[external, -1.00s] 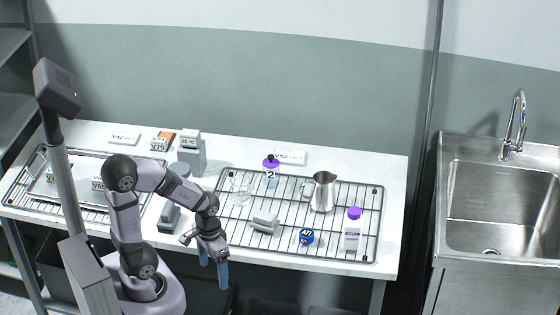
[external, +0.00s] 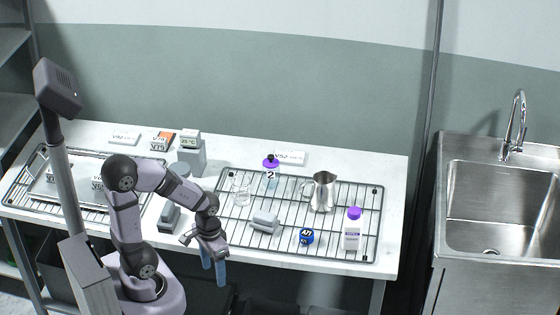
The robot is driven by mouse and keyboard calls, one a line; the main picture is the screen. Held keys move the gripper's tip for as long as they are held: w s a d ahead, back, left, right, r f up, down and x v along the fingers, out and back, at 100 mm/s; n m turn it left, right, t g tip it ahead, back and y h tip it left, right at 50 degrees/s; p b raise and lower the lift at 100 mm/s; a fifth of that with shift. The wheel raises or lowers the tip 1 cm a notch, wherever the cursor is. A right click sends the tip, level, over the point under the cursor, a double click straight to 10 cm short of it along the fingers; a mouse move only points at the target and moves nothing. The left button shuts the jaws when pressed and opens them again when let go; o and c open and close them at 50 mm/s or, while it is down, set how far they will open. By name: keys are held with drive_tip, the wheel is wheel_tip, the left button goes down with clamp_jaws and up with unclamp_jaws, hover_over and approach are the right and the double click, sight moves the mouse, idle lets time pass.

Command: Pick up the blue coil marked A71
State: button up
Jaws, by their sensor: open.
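A small blue coil (external: 307,236) with a pale label sits on the right wire rack (external: 340,256), near its front edge. The label's marking is too small to read. My gripper (external: 214,272) hangs with its blue fingers pointing down at the table's front edge, left of the rack. It is open, with nothing seen between the fingers. It is well to the left of the blue coil and apart from it.
A grey block (external: 265,222) lies on the rack between my gripper and the coil. A white bottle with a purple cap (external: 353,232) stands right of the coil. A steel pitcher (external: 323,192), a glass beaker (external: 241,190) and a purple-topped bottle (external: 270,172) stand behind.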

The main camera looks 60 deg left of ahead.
drive_tip(key=t+b, duration=0.3)
drive_tip(key=t, duration=0.9)
approach(301, 237)
drive_tip(key=f, duration=0.2)
drive_tip(key=a+f, duration=0.1)
drive_tip(key=shift+w+f, duration=0.25)
drive_tip(key=shift+w, duration=0.15)
drive_tip(key=shift+w+d+r+t, duration=0.25)
drive_tip(key=shift+w+r+t, duration=0.35)
drive_tip(key=shift+w+t, duration=0.15)
drive_tip(key=shift+x, duration=1)
drive_tip(key=shift+d+p+x, duration=0.2)
drive_tip(key=shift+p+x, duration=0.7)
drive_tip(key=shift+x, duration=1.7)
